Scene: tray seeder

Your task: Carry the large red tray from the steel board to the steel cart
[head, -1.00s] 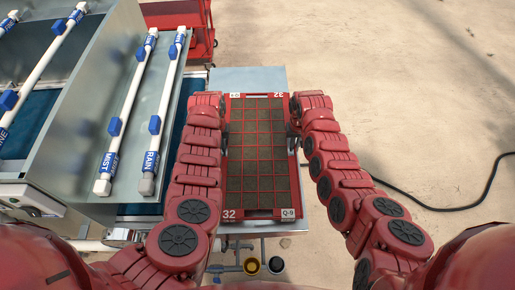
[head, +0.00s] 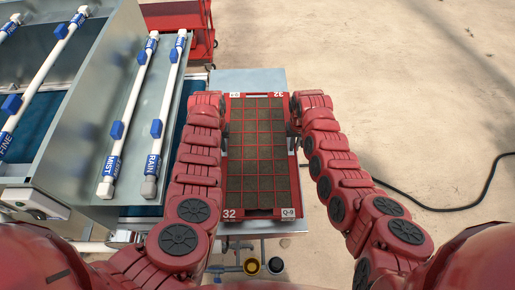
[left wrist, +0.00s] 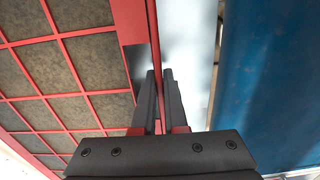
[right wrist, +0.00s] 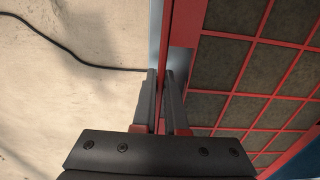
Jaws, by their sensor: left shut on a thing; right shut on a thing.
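The large red tray (head: 262,213), with a grid of dark soil-filled cells, lies lengthwise over the steel board (head: 250,78) in the head view. Whether it touches the board or hangs just above it, I cannot tell. My left gripper (left wrist: 160,74) is shut on the tray's left side wall. My right gripper (right wrist: 161,73) is shut on the right side wall. In the head view my arms reach along both long sides, and the fingers are mostly hidden there. I see no steel cart for certain.
A steel machine with white spray pipes (head: 160,115) and a blue belt (left wrist: 270,80) stands close on the left. A red cart-like frame (head: 180,17) is at the back. A black cable (head: 450,207) lies on the otherwise open floor at right.

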